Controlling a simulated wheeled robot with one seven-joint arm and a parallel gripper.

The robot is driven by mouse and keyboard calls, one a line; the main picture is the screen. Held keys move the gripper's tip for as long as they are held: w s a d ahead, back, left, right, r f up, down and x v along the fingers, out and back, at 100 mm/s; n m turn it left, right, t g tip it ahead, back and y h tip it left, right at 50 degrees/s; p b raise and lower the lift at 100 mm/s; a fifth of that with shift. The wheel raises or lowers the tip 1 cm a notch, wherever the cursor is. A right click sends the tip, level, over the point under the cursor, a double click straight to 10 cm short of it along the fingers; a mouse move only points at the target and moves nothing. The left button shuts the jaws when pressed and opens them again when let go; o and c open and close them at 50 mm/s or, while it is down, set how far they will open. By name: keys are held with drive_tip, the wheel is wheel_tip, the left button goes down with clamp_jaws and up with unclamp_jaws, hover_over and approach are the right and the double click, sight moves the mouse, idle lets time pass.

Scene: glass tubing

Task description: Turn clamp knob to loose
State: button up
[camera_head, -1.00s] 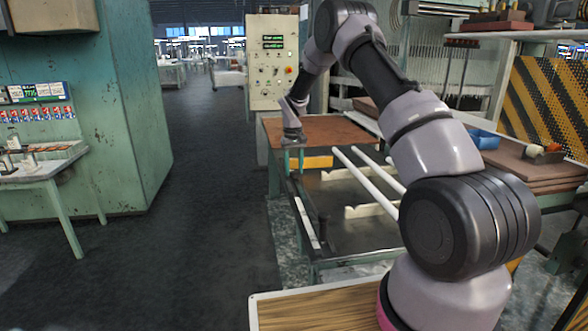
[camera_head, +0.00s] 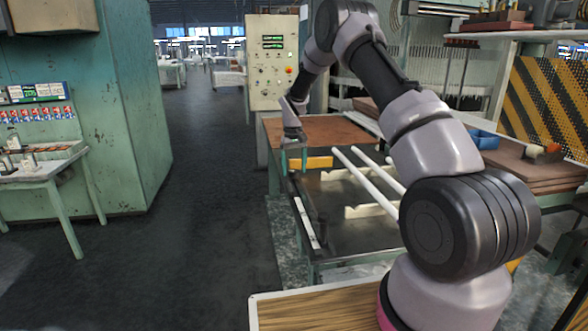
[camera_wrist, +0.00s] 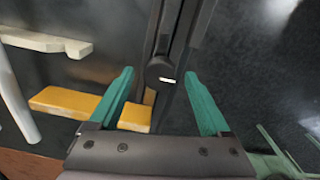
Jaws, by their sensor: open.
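In the wrist view, a dark round clamp knob (camera_wrist: 160,74) with a short white mark lies on a long dark rail (camera_wrist: 178,40). The mark runs nearly crosswise to the rail. My gripper (camera_wrist: 159,75) is open, with one teal finger on each side of the knob and a visible gap to both. How far the fingertips stand above the knob is hard to tell. In the head view, my gripper (camera_head: 294,164) points down at the far left side of the tube table (camera_head: 318,258). The knob cannot be made out there.
A yellow block (camera_wrist: 70,103) lies left of the knob, close to the left finger. White tubes (camera_head: 368,180) rest on pale supports (camera_head: 370,210) on the table. A control panel (camera_head: 272,62) stands behind. The floor left of the table is clear.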

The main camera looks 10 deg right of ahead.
wheel_tip(320, 180, up, 11)
drive_tip(key=shift+a+f, duration=0.15)
drive_tip(key=shift+f, duration=0.05)
idle(0.3)
wheel_tip(320, 180, up, 13)
drive_tip(key=m+t, duration=0.1)
drive_tip(key=t, duration=0.1)
hover_over(294, 171)
drive_tip(key=s+d, duration=0.2)
drive_tip(key=s, duration=0.5)
drive_tip(key=s+d+r+m+t+y, duration=0.1)
drive_tip(key=s+d+r, duration=0.1)
drive_tip(key=s+r, duration=0.65)
drive_tip(key=s+d+r+m+t+y, duration=0.1)
drive_tip(key=s+d+r+m+t, duration=0.1)
drive_tip(key=s, duration=2.4)
drive_tip(key=shift+s+m+t, duration=0.2)
drive_tip(key=shift+m+t, duration=0.7)
drive_tip(key=shift+t, duration=0.2)
